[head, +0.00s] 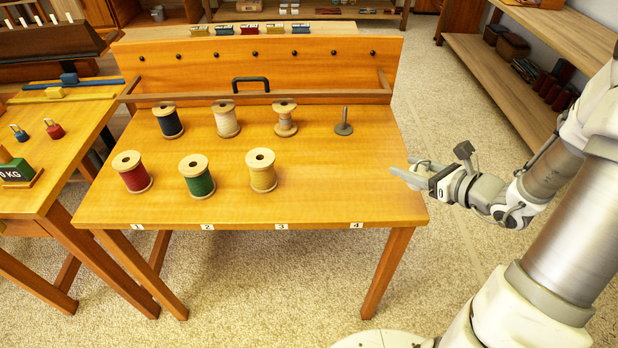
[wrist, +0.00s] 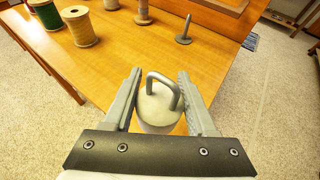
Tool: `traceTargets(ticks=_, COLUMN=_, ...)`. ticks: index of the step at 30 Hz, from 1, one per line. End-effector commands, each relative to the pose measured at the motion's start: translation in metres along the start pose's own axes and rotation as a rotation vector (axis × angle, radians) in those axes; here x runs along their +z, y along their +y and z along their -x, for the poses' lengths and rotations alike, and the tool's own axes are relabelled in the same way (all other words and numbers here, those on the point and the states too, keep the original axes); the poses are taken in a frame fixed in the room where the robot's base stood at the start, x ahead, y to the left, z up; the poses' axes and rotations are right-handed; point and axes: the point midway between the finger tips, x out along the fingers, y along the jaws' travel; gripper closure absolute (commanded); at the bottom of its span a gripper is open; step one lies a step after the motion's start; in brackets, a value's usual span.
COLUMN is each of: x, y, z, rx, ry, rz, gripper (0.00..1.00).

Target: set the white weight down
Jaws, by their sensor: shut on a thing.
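The white weight (wrist: 158,105) shows in the wrist view, rounded, with a grey loop handle on top. My gripper (wrist: 160,98) has one finger on each side of it and is shut on it. In the head view my gripper (head: 405,174) is at the right end of the spool table (head: 330,205), near the corner marked 4. I cannot clearly pick out the weight there. In the wrist view the weight covers part of the table's corner, and the gap beneath it is hidden.
Several thread spools stand on the table, among them a yellow one (head: 261,171). A grey upright peg on a round base (head: 343,122) stands at back right. Tabletop around label 4 is clear. A left bench (head: 50,150) holds small red and blue weights. Shelves (head: 505,85) stand right.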

Motion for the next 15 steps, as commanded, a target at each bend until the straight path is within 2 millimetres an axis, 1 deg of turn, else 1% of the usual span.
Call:
traceTargets(ticks=2, x=0.0, y=0.002, z=-0.006, rx=0.003, ry=-0.002, rz=0.001, gripper=1.0)
traceTargets(ticks=5, x=-0.004, y=0.006, z=-0.023, rx=0.006, ry=-0.002, rz=0.0, gripper=1.0)
traceTargets(ticks=12, x=-0.014, y=0.021, z=-0.082, rx=0.007, ry=-0.002, rz=0.0, gripper=1.0)
traceTargets(ticks=15, x=-0.017, y=0.026, z=-0.104, rx=0.006, ry=-0.003, rz=0.0, gripper=1.0)
